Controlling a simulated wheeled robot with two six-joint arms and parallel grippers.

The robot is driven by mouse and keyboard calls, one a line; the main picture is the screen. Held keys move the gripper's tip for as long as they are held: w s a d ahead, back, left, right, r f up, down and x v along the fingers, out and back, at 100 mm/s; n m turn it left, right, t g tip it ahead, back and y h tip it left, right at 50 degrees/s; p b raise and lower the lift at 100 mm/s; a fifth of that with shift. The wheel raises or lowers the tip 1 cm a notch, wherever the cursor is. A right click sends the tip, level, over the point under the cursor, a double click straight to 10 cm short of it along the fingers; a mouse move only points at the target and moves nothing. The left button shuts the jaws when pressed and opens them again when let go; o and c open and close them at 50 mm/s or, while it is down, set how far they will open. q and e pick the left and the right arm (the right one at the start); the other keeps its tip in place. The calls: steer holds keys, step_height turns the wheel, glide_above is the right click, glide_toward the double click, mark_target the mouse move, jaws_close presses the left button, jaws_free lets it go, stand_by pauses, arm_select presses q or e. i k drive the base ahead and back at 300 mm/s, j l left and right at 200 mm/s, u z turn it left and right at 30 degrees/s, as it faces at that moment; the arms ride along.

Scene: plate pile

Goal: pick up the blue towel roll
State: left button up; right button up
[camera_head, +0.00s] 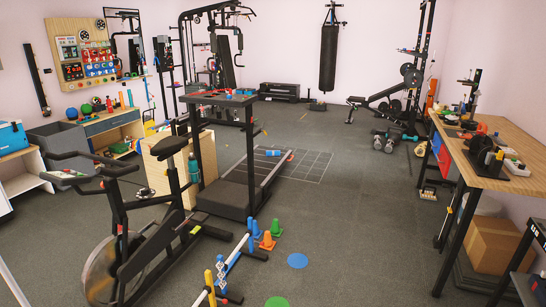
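A small light-blue, roll-shaped thing (272,153) lies on the far part of the treadmill's belt, in the middle of the head view. It looks like the blue towel roll, but it is too small to be certain. A small orange-red thing lies just right of it. Neither of my grippers shows in this view.
The treadmill (226,195) stands between me and the roll. An exercise bike (130,235) is at left, with cones (267,241) and low hurdles (228,265) in front. A workbench (500,160) lines the right. Grey floor (350,220) is clear between treadmill and workbench.

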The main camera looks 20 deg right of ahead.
mark_target(271, 152)
steer(key=i+l+z, duration=0.75)
steer(key=i, duration=0.2)
steer(key=i+z, duration=0.35)
steer(key=i, duration=0.15)
steer(key=i+z, duration=0.15)
steer(key=i, duration=1.85)
steer(key=i+l, duration=0.1)
steer(key=i, duration=1.9)
steer(key=i+l, duration=0.1)
steer(key=i, duration=1.9)
